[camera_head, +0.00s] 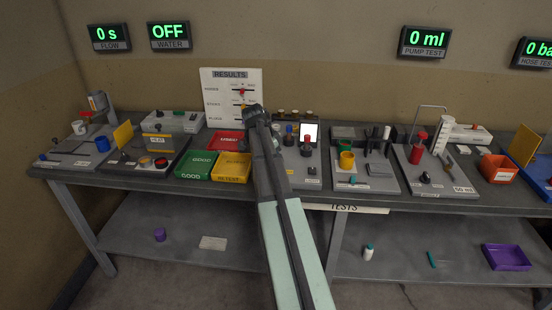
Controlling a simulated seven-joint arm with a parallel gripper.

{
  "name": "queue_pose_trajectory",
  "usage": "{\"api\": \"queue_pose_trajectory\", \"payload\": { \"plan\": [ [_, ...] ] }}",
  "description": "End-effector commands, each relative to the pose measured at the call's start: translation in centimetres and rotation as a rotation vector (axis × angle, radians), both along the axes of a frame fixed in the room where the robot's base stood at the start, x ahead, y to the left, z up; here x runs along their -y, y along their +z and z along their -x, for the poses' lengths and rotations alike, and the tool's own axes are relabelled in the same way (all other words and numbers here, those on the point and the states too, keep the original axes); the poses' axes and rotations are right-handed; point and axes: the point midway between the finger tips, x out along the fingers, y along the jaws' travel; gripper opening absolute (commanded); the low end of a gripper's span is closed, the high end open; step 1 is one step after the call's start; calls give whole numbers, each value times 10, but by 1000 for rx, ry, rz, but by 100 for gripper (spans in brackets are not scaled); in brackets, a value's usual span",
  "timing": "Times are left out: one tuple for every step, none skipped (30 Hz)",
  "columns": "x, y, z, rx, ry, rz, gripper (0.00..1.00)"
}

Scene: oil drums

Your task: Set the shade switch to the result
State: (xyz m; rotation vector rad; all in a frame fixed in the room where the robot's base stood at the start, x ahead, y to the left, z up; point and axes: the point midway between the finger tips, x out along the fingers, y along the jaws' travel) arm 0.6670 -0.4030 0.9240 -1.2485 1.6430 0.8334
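A white results board (217,77) stands upright at the back of the table, left of the middle. It has several labelled rows, with a small red knob (242,92) on the upper row. The row labels are too small to read surely, so I cannot tell which row is the shade switch. My gripper (253,110) is in front of the board's lower right part and hides some of its lower rows. Its fingers are too small and dark to tell open from shut, or whether they touch the board. A bright white lit panel (309,131) stands right of my arm.
Red (226,142), green (196,165) and yellow (232,167) trays lie left of my arm. Small bottles (295,114) stand behind it. A yellow cup (347,159) and a red cylinder (416,153) stand to the right. Wall displays show 0 s, OFF and 0 ml.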

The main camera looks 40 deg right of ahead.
Motion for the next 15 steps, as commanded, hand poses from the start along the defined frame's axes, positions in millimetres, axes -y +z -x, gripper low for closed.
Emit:
{"api": "queue_pose_trajectory", "payload": {
  "plan": [
    [0, -1, 0, -1, -5, -2, 0],
    [0, -1, 0, -1, -7, -2, 0],
    [0, -1, 0, 0, -8, -2, 0],
    [-1, -1, 0, 0, -8, -2, 0],
    [-1, -1, 0, 0, -9, -2, 0],
    [-1, -1, 0, 0, -9, -2, 0],
    [-1, -1, 0, 0, -9, -2, 0],
    [-1, -1, 0, 0, -9, -2, 0],
    [-1, -1, 0, 0, -8, -2, 0],
    [-1, -1, 0, 0, -8, -2, 0],
    [-1, -1, 0, 0, -8, -3, 0],
    [-1, -1, 0, 0, -8, -3, 0],
    [-1, -1, 1, 0, -8, -3, 17],
    [-1, -1, 1, 0, -8, -2, 20],
    [-1, -1, 0, 0, -8, -2, 23]
  ]
}}
